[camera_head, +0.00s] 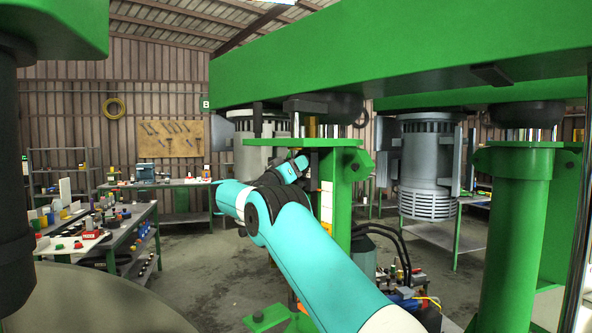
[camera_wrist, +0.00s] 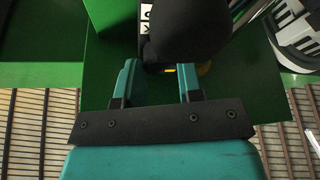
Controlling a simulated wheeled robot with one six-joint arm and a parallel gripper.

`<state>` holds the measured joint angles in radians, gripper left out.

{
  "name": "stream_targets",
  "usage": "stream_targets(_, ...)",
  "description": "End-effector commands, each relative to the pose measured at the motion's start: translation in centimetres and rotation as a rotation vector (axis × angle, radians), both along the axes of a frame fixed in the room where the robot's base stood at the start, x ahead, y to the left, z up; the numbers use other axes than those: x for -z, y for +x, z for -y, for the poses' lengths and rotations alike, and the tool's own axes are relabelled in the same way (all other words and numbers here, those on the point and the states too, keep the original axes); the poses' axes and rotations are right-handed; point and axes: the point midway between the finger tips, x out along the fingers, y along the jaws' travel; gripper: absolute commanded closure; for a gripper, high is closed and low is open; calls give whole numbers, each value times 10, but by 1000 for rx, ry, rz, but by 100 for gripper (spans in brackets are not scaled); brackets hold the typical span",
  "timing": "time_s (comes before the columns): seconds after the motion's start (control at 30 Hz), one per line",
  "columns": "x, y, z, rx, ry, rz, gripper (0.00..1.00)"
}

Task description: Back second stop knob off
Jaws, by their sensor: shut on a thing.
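In the wrist view, a large round black knob (camera_wrist: 185,30) stands out from a green plate (camera_wrist: 110,60), at the tips of my gripper (camera_wrist: 159,78). The two teal fingers are shut on the knob, one on each side; the exact contact at the tips is partly hidden. A small yellow piece shows beneath the knob. In the head view, my teal arm reaches up to the green bracket (camera_head: 345,143) on the middle column, and my gripper (camera_head: 297,166) is small and partly hidden there. Another dark knob (camera_head: 355,166) shows on the bracket's right side.
A thick green beam (camera_head: 400,55) runs overhead, close above the arm. A grey motor (camera_head: 427,165) hangs to the right, and a green column (camera_head: 515,230) stands right of it. A workbench (camera_head: 100,235) with small parts stands left. Hoses and equipment sit below the bracket.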

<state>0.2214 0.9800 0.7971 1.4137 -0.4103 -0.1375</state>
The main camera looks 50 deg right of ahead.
Motion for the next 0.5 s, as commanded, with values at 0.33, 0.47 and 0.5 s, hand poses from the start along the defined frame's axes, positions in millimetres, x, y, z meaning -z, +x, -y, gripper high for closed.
stream_targets(0.33,-4,-3,-1,-4,29,-268,89)
stream_targets(0.47,-6,-3,-1,-4,39,-357,89)
stream_targets(0.5,-6,-3,-1,-3,42,-382,89)
